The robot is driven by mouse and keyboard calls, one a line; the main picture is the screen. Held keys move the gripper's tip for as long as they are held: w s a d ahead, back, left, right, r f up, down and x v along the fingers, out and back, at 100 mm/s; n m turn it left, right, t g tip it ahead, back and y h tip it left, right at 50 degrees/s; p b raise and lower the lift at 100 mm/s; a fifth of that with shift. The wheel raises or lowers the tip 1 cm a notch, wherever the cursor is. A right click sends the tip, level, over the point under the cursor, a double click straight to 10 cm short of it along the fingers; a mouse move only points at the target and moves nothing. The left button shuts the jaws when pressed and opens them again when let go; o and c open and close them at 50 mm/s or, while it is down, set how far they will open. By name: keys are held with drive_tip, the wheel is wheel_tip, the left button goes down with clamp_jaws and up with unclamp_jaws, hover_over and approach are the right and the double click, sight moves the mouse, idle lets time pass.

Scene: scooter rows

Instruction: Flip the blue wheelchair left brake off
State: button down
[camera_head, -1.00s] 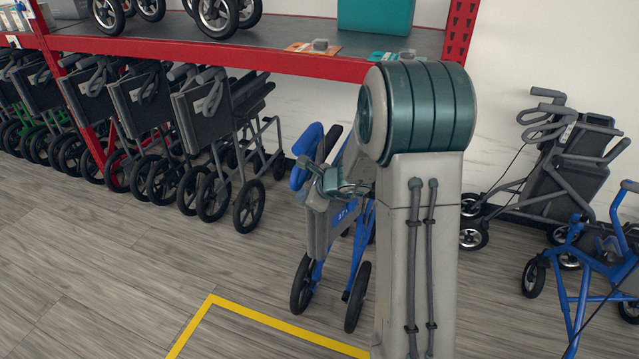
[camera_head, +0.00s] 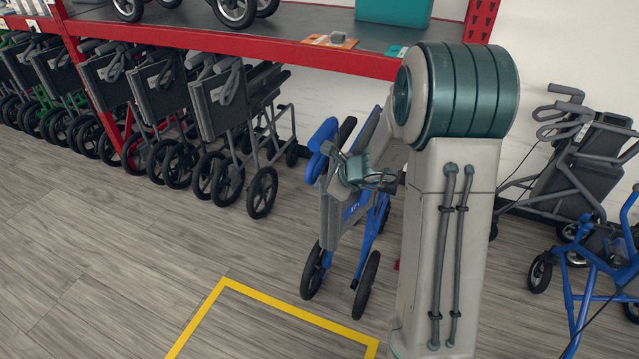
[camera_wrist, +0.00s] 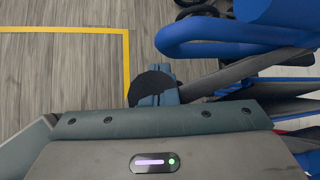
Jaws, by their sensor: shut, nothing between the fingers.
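The blue wheelchair (camera_head: 338,215) stands folded on the floor in the middle of the head view, partly hidden behind my arm. It has blue armrests, a grey side and dark wheels. In the wrist view its blue armrest (camera_wrist: 225,36) and grey frame tube (camera_wrist: 240,72) fill the upper right. My gripper (camera_head: 338,172) is at the wheelchair's upper part, just below the blue armrest. In the wrist view my gripper's fingers (camera_wrist: 160,98) are shut with nothing between them, near the frame tube. I cannot make out the left brake lever; whether the fingers touch the wheelchair is unclear.
Folded grey wheelchairs (camera_head: 215,110) stand in a row at the left under a red-edged shelf (camera_head: 250,45). A dark walker (camera_head: 590,165) and a blue walker (camera_head: 590,265) stand at the right. A yellow floor line (camera_head: 290,316) runs in front; the floor at front left is free.

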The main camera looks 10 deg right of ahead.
drive_tip(key=p+v, duration=0.2)
drive_tip(key=v, duration=0.5)
drive_tip(key=shift+s, duration=0.2)
